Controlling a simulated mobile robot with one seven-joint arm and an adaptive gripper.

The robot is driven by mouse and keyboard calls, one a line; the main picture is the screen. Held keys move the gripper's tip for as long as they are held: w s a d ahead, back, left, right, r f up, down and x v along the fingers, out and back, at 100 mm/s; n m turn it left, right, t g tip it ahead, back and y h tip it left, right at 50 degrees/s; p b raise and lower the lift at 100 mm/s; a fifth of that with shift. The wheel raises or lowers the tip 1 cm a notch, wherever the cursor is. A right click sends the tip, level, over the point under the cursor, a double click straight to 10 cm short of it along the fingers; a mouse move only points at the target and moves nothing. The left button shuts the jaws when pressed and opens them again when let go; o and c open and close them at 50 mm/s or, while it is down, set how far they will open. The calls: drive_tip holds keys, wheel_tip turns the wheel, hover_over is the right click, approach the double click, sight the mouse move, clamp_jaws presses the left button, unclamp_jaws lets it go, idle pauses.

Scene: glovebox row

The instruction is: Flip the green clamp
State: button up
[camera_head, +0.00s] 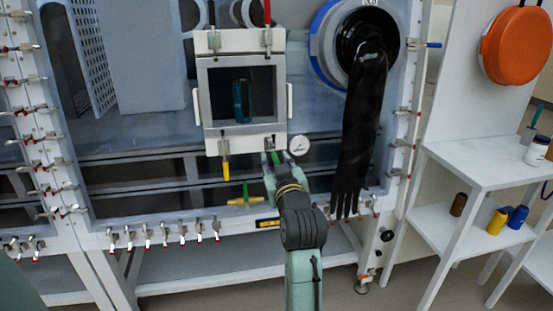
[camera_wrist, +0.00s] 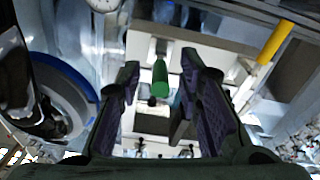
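The green clamp shows its green handle (camera_wrist: 160,78) in the wrist view, on the white lower frame of the small square door. In the head view a bit of its green handle (camera_head: 275,158) shows below the door, partly hidden by my arm. My gripper (camera_wrist: 160,70) is open. Its two dark fingers stand left and right of the handle, with gaps on both sides. I cannot tell how deep the handle lies between them. In the head view my gripper (camera_head: 271,170) is just below the door frame and is small and hard to make out.
A round gauge (camera_head: 299,145) is close on the right. A black glove (camera_head: 362,130) hangs from the blue-ringed port. A yellow-and-green valve (camera_head: 243,200) is below left.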

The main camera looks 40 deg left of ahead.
drive_tip(key=shift+w+a, duration=0.1)
drive_tip(key=shift+a, duration=0.05)
drive_tip(key=shift+c, duration=0.2)
clamp_jaws()
idle(0.7)
